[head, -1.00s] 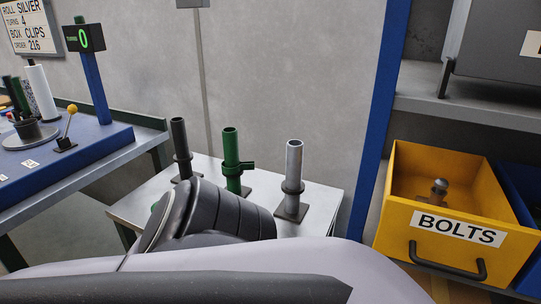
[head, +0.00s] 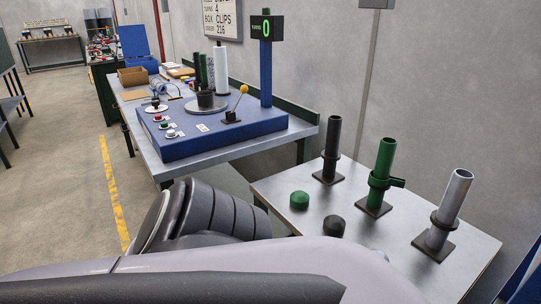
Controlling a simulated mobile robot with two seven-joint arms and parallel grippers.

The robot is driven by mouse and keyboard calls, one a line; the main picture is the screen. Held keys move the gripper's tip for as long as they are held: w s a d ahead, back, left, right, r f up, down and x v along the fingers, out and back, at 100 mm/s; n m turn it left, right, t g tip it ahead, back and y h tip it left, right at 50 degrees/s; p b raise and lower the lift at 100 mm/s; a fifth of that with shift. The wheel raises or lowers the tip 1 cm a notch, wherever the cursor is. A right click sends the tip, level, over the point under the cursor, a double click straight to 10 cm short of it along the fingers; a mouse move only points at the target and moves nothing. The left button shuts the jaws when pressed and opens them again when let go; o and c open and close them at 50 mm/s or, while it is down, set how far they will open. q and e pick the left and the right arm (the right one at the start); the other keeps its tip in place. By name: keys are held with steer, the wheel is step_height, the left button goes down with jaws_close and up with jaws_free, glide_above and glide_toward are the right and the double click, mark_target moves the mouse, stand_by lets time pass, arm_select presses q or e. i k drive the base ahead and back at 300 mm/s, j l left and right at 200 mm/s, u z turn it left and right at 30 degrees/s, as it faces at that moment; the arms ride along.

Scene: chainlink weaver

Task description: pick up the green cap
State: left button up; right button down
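The green cap (head: 299,200) is a small domed piece lying on the small metal table (head: 283,184), left of the green post (head: 380,176). A black cap (head: 335,225) lies near it, closer to me. A pale rounded thing, mostly hidden behind my arm, shows just right of the black cap. My own arm crosses the lower part of the head view, in front of the table's near side. Neither gripper's fingers show in the head view.
A black post (head: 331,152) and a silver post (head: 446,212) stand on the small table beside the green one. A workbench with a blue machine base (head: 225,134), a yellow-knobbed lever (head: 236,103) and a counter post (head: 266,68) stands to the left. Open floor lies further left.

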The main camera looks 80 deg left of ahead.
mark_target(299, 199)
steer(key=u, duration=2.3)
